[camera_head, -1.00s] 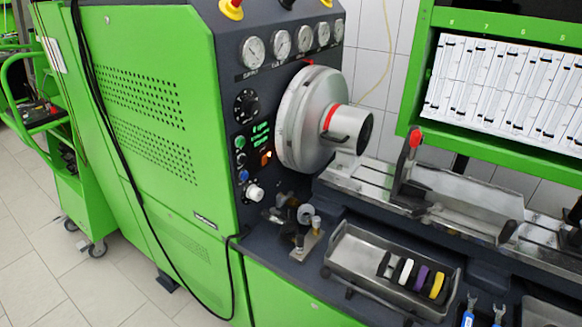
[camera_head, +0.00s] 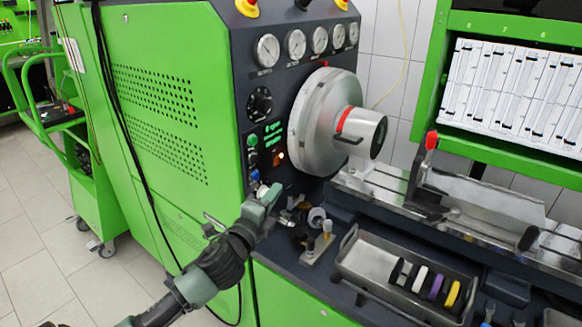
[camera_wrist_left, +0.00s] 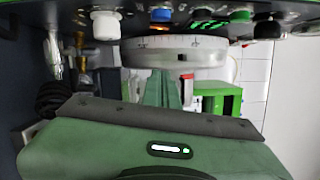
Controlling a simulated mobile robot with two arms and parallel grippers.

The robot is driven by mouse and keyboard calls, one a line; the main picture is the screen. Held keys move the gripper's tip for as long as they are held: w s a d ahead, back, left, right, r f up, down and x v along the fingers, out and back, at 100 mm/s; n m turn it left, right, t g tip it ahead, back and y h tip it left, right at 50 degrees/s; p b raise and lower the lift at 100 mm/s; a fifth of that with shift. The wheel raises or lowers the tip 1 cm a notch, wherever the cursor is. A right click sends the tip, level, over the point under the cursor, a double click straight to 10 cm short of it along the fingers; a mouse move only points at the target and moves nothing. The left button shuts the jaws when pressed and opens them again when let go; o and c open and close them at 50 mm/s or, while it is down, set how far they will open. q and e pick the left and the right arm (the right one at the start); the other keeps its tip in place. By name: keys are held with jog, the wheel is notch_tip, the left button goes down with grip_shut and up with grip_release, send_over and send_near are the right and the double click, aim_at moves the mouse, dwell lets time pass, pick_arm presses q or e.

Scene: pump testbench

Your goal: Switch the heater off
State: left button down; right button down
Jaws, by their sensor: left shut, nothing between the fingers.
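The pump bench's control panel (camera_head: 261,130) carries a black dial (camera_head: 260,102), a green display (camera_head: 272,131), a green button (camera_head: 252,141), a lit orange switch (camera_head: 279,157) and a blue knob (camera_head: 255,175). No label for the heater is legible. My left gripper (camera_head: 273,190) is shut and empty, in front of the lower panel, below the orange switch. It partly covers the white knob there. In the left wrist view, the shut fingers (camera_wrist_left: 163,77) point ahead, below the white knob (camera_wrist_left: 105,25) and blue knob (camera_wrist_left: 161,14). I cannot tell whether they touch anything. My right gripper is not in view.
A large metal drum (camera_head: 322,125) juts out right of the panel. Small fittings (camera_head: 317,240) stand on the ledge close to the gripper. A metal tray (camera_head: 365,262) with coloured discs lies to the right. A black cable hangs down the green cabinet (camera_head: 165,120).

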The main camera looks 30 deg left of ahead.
aim_at(277, 161)
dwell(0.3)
pick_arm(q)
jog(key=w+a+r+p, duration=0.1)
jog(key=w+a+p, duration=0.2)
jog(key=w, duration=0.7)
jog(key=a, duration=0.2)
jog(key=shift+a+p, duration=0.3)
jog(key=shift+a, duration=0.05)
jog(key=shift+w, duration=0.1)
